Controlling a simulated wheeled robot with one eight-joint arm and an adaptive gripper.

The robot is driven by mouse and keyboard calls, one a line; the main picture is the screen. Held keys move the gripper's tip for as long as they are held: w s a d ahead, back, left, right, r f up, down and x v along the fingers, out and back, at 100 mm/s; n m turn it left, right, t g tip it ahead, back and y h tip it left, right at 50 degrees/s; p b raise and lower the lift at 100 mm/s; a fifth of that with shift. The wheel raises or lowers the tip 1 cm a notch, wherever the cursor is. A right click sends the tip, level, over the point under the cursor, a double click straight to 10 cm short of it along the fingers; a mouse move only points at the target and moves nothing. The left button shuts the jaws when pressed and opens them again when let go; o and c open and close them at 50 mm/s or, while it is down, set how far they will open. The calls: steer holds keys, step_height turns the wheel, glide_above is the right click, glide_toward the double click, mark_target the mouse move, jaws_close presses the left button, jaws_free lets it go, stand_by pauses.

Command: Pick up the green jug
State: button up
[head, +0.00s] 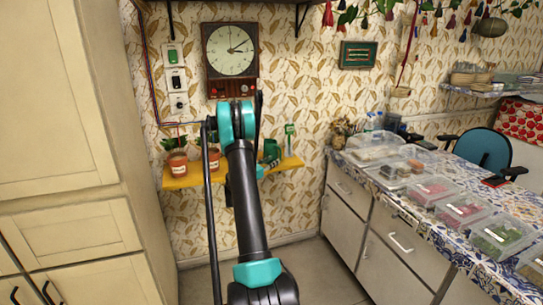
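A dark green object that looks like the green jug (271,149) stands on the yellow wall shelf (200,177), just right of my arm. My arm rises through the middle of the head view and covers the middle part of the shelf. The jug's left side is close to the arm in the picture and may be partly covered. Whether anything touches the jug cannot be told.
A clock (230,50) hangs above. A tall cabinet (60,120) closes the left side. A counter with plastic boxes (465,208) lines the right. Some floor (318,270) is clear between.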

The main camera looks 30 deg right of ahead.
mark_target(280, 156)
steer(key=shift+x, duration=3.3)
steer(key=shift+s+r, duration=0.1)
steer(key=shift+r, duration=0.05)
steer(key=shift+c, duration=0.3)
jaws_close()
